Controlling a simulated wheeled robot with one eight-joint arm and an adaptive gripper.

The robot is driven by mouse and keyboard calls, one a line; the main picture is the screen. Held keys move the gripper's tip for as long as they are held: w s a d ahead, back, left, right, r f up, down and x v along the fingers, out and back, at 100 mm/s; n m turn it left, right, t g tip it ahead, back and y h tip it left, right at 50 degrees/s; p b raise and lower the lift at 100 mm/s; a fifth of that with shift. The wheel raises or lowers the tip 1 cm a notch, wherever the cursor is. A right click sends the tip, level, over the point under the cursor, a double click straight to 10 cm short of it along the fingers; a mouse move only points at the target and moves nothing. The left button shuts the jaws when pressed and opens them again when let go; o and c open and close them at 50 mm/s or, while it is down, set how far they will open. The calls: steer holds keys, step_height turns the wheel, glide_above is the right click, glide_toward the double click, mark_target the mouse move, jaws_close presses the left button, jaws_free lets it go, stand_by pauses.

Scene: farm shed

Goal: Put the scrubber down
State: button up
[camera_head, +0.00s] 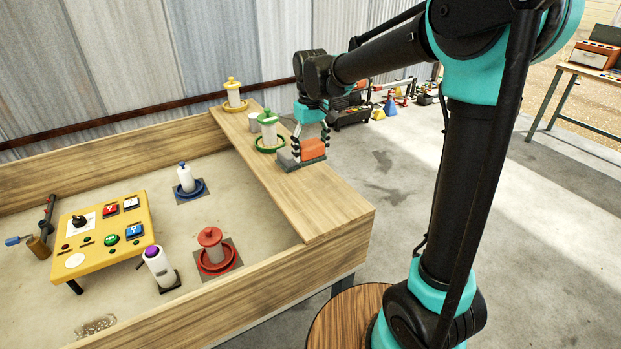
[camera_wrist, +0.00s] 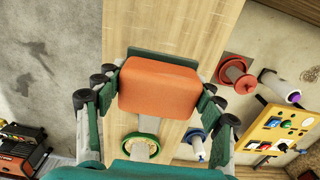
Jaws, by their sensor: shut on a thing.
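In the wrist view the scrubber (camera_wrist: 160,88) fills the space between the gripper's fingers (camera_wrist: 158,100), over the plank (camera_wrist: 185,30). The scrubber's underside is hidden, and I cannot tell whether it touches the plank.
A green-based feeder (camera_head: 268,131) stands close left of the scrubber, with a yellow one (camera_head: 233,95) and a pale cup (camera_head: 254,122) farther back. The plank's near part is clear. The sandy box holds a red feeder (camera_head: 211,246), blue feeder (camera_head: 187,180) and yellow control panel (camera_head: 104,232).

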mark_target(311, 187)
step_height(311, 187, down, 10)
steer(key=shift+f, duration=0.1)
stand_by(0.4)
steer(key=shift+f, duration=0.1)
steer(key=o, duration=1.5)
steer(key=shift+c, duration=0.2)
step_height(311, 187, up, 12)
steer(key=shift+d+r, duration=0.1)
steer(key=s+d+f+m, duration=0.1)
steer(key=s+d+f, duration=0.1)
steer(key=d, duration=0.3)
steer(key=s+d+f+m+t, duration=0.1)
steer(key=s+d+f, duration=0.2)
steer(key=d, duration=0.2)
steer(key=s+d+f+m+t, duration=0.1)
steer(key=s+d+f, duration=0.1)
steer(key=d, duration=0.3)
steer(key=shift+s+f+m, duration=0.2)
steer(key=shift+s+m, duration=0.1)
steer(key=shift+s, duration=0.3)
steer(key=s+d+f+m+t, duration=0.2)
steer(key=s+d+f+m, duration=0.1)
steer(key=s+d+f, duration=0.4)
steer(key=s+d, duration=0.1)
steer(key=s, duration=0.2)
steer(key=shift+s+d+f, duration=0.15)
steer(key=shift+s+f, duration=0.15)
steer(key=shift+s, duration=0.05)
